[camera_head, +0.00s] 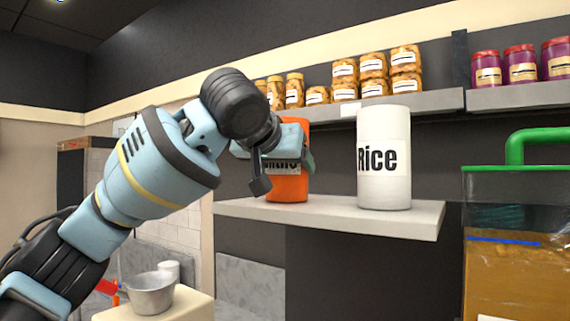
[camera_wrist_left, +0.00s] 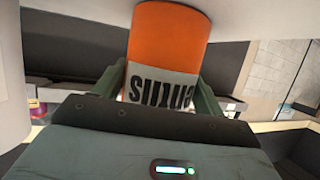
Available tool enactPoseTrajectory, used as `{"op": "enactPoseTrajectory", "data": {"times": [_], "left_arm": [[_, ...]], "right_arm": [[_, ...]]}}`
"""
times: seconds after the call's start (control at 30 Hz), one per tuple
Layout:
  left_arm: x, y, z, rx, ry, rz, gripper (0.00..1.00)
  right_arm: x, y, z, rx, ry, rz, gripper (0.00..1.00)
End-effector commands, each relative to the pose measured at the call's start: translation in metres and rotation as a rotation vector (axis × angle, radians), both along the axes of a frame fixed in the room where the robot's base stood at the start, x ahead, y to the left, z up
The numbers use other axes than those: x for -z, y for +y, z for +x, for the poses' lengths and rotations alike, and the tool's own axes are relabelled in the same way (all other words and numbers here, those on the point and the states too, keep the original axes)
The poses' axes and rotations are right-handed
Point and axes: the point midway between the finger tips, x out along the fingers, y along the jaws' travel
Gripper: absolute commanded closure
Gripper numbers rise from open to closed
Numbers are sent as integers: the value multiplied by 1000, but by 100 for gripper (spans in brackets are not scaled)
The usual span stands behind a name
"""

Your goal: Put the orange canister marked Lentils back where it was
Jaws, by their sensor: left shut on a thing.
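The orange canister (camera_head: 287,187) with a white label stands upright at the left part of the white shelf (camera_head: 325,214) in the head view. Its base appears to be at the shelf surface; I cannot tell whether it bears fully on it. My left gripper (camera_head: 281,152) is shut around the canister's label band and hides part of the lettering. In the left wrist view the canister (camera_wrist_left: 168,35) appears upside down between both fingers (camera_wrist_left: 158,88), with "entils" readable on the label. My right gripper is not in view.
A white Rice canister (camera_head: 384,160) stands on the same shelf, to the right with a gap between. Above is a shelf (camera_head: 430,101) with several cookie jars (camera_head: 373,73) and purple jars (camera_head: 522,65). A clear container with a green handle (camera_head: 520,150) stands at right. A metal bowl (camera_head: 150,292) sits lower left.

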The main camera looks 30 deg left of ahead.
Motion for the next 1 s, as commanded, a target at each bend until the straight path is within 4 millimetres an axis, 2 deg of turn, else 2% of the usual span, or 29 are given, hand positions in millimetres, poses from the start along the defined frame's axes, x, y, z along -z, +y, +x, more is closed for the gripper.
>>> {"op": "enactPoseTrajectory", "data": {"times": [0.03,0.17,0.2,0.57,0.67,1.0], "left_arm": [[0,0,0,0,0,0,25],[0,0,0,0,0,0,8],[0,0,0,0,0,0,7],[-3,0,-5,0,-1,0,7],[-8,-2,-16,1,-2,1,7],[-33,-7,-78,3,-4,1,7]], "right_arm": [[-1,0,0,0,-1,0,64],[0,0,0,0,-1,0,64],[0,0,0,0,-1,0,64],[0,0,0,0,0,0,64],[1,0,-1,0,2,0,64],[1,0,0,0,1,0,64]]}}
